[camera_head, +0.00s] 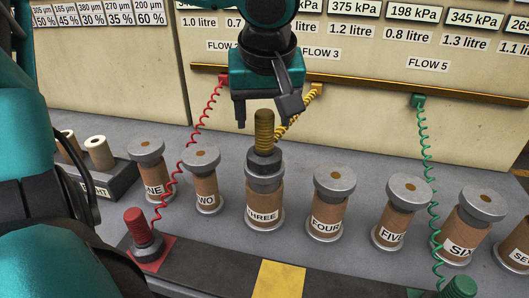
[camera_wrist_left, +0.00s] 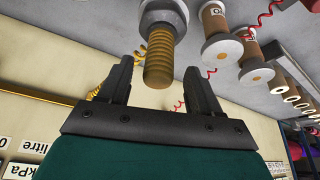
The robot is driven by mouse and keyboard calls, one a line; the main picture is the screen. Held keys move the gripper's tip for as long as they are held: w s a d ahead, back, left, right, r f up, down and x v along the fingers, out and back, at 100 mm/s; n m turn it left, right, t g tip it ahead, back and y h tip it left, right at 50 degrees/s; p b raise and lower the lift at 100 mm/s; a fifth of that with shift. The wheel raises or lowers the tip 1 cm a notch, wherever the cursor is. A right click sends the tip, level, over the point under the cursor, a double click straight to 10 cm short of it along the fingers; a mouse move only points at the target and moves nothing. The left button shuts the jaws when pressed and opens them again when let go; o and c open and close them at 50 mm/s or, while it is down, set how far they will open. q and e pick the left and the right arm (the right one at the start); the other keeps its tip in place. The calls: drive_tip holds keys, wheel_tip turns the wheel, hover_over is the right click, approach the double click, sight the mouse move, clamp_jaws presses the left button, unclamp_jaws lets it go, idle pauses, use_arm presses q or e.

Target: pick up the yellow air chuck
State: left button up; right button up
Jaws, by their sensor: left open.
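The yellow air chuck (camera_head: 264,130) stands upright on top of the roll labelled THREE (camera_head: 262,205), its ribbed yellow grip up and its grey foot on the spool's top. A coiled yellow hose (camera_head: 285,126) runs from it up to the wall rail. My left gripper (camera_head: 266,116) is open just above it, pointing down, with a finger to either side of the grip's upper end. In the left wrist view, the yellow grip (camera_wrist_left: 158,65) shows between the two open fingers, with gaps at both sides. My right gripper is not in view.
A red chuck (camera_head: 136,222) stands on a red pad at front left. A green chuck (camera_head: 460,287) is at the lower right edge. Several labelled felt rolls, such as FOUR (camera_head: 326,224), stand in a row. A bare yellow pad (camera_head: 279,279) lies in front of THREE.

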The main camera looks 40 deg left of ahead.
use_arm(q)
drive_tip(key=shift+x, duration=1.5)
drive_tip(key=shift+w+r, duration=0.1)
drive_tip(key=shift+c, duration=0.4)
drive_tip(key=shift+r, duration=0.1)
clamp_jaws()
